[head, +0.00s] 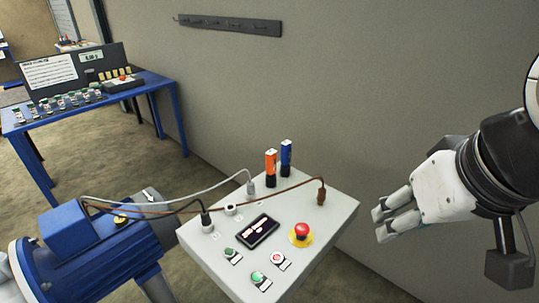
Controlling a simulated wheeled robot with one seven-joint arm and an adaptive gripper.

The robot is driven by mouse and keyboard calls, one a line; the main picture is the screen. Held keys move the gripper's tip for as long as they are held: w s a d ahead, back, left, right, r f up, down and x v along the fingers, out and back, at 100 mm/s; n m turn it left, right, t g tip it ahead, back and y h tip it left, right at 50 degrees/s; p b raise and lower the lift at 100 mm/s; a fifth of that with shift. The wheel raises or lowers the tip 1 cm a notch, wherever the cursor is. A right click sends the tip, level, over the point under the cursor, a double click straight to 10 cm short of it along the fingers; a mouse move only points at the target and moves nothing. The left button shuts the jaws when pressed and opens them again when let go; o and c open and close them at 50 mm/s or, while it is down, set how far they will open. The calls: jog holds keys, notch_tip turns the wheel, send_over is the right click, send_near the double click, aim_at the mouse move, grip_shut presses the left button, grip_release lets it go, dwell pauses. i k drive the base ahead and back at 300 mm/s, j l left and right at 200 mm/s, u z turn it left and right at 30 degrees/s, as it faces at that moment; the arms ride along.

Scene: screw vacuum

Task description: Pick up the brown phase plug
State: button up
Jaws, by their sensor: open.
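The brown phase plug (321,192) stands upright on the right rear part of the white control box (341,210). A brown cable runs from its top to the left, towards the blue motor (95,255). My gripper (380,223) is to the right of the box, apart from the plug, with its fingers pointing left. It is open and empty.
A grey plug (251,188) and a black plug (206,220) also stand on the box, their cables arching left. An orange cylinder (271,168) and a blue cylinder (286,158) stand at its back. A red emergency button (301,231) sits in front. A wall is behind.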

aim_at(321, 197)
jog(key=i+l+u, duration=0.1)
jog(key=l, duration=0.3)
jog(key=i+l+u, duration=0.1)
jog(key=i+l, duration=0.15)
jog(key=l, duration=0.15)
jog(key=i+l+u, duration=0.1)
jog(key=l, duration=0.3)
jog(key=i+l, duration=0.15)
jog(key=l, duration=0.25)
jog(key=u, duration=0.05)
